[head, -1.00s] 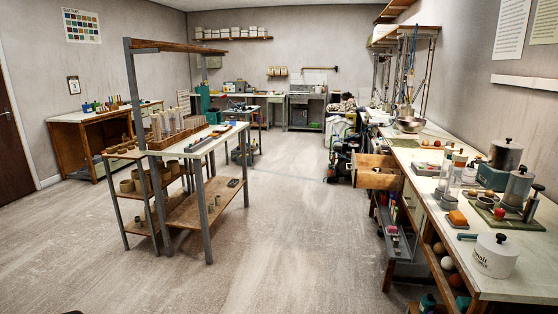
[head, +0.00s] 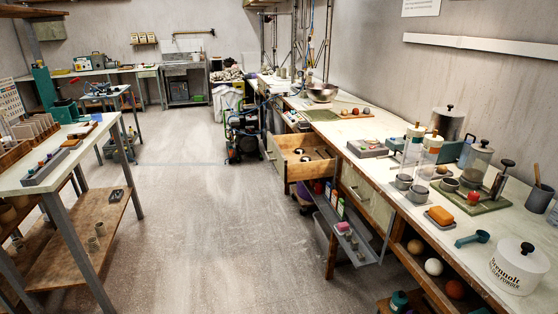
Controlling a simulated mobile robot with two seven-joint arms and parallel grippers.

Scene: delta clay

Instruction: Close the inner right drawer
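A wooden drawer (head: 303,166) with a pale front stands pulled out from the long right-hand bench, in the middle of the head view. A few small items, too small to name, lie inside it. To its right, a pale drawer front (head: 366,195) sits under the worktop and looks closed. I cannot tell which of these the task calls the inner right drawer. Neither of my grippers shows in the view.
Below the open drawer, a grey rack (head: 345,232) holding bottles juts from the bench into the aisle. A dark wheeled machine (head: 242,130) stands beyond the drawer. A shelved table (head: 90,160) stands at left. The floor between (head: 200,230) is clear.

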